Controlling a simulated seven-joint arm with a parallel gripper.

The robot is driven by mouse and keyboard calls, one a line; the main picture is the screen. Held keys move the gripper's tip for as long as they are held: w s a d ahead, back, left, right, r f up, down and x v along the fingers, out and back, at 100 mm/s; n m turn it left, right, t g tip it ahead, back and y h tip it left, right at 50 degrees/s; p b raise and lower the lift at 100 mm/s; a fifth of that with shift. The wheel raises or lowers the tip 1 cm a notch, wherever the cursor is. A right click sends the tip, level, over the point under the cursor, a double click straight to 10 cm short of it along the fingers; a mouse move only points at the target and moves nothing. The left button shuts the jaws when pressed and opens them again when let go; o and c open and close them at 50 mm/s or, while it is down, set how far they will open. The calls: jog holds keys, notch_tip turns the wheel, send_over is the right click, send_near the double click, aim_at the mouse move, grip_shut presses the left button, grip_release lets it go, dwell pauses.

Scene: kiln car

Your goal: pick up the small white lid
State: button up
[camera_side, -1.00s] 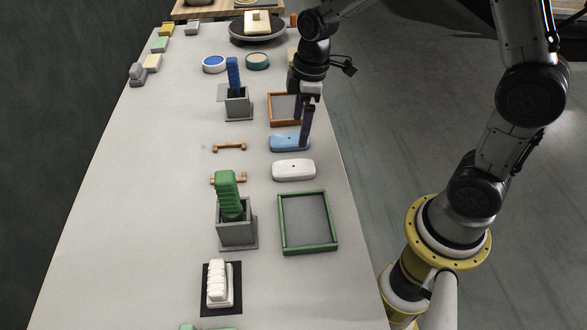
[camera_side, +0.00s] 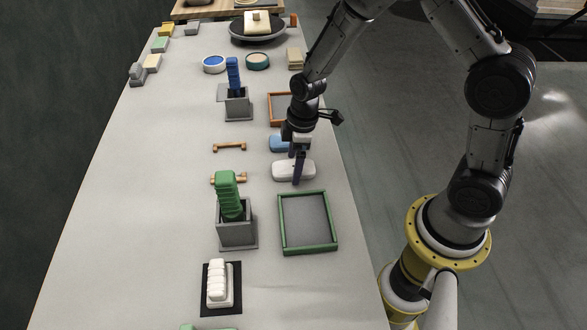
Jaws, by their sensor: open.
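The small white lid (camera_side: 284,171) is a rounded white slab lying on the grey table, right of the middle. My gripper (camera_side: 298,178) is open, pointing down, with its fingers at the lid. One finger shows in front of the lid's right half and hides part of it. I cannot tell from this view whether the fingers touch the lid. A similar blue lid (camera_side: 278,144) lies just behind it, partly hidden by my gripper.
A green-framed tray (camera_side: 334,234) stands in front of the white lid. An orange-framed tray (camera_side: 271,110) lies behind the blue lid. A grey box (camera_side: 236,237) with a green stack and wooden handles (camera_side: 229,147) are to the left. The table's right edge is close.

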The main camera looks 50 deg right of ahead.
jog(key=shift+c, duration=0.3)
grip_shut()
dwell(0.3)
jog(key=shift+w+r, duration=0.1)
jog(key=shift+r, duration=0.05)
